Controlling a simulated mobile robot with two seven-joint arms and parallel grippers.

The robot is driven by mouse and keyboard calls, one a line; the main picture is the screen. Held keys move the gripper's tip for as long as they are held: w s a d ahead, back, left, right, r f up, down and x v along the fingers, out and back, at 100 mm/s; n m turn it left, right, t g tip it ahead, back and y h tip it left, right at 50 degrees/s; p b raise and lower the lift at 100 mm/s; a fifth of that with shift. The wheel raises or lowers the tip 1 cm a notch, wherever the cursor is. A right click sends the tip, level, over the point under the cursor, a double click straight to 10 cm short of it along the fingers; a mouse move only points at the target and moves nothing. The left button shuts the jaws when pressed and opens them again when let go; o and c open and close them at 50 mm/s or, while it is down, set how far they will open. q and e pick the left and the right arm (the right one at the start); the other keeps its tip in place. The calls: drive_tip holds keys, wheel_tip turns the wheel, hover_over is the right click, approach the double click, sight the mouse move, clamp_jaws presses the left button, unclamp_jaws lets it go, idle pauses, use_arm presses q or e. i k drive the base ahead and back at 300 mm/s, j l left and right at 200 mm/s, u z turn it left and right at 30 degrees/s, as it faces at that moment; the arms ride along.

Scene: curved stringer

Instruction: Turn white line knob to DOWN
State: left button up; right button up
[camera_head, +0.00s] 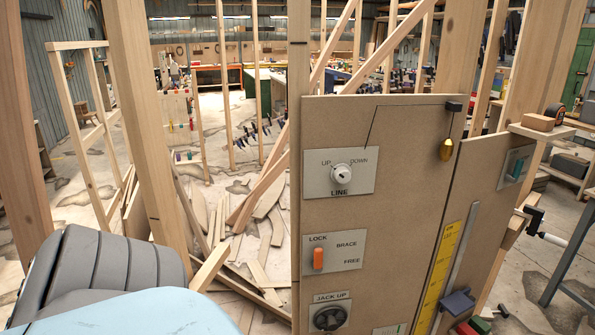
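The white line knob (342,174) sits on a pale plate (318,187) marked LINE on the brown panel. UP is printed to the upper left of the knob and DOWN to its upper right. A thin dark line runs from the plate up and right to a black block (454,106). A brass plumb bob (446,149) hangs below the block, near the panel's top. Neither gripper is in view, and nothing touches the knob.
Below the knob are an orange lever (318,259) on a LOCK, BRACE, FREE plate and a black JACK UP knob (330,318). A yellow scale (444,262) stands at right.

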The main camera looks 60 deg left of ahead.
sight(341, 173)
drive_tip(key=k+l+u, duration=0.1)
drive_tip(key=u, duration=1.5)
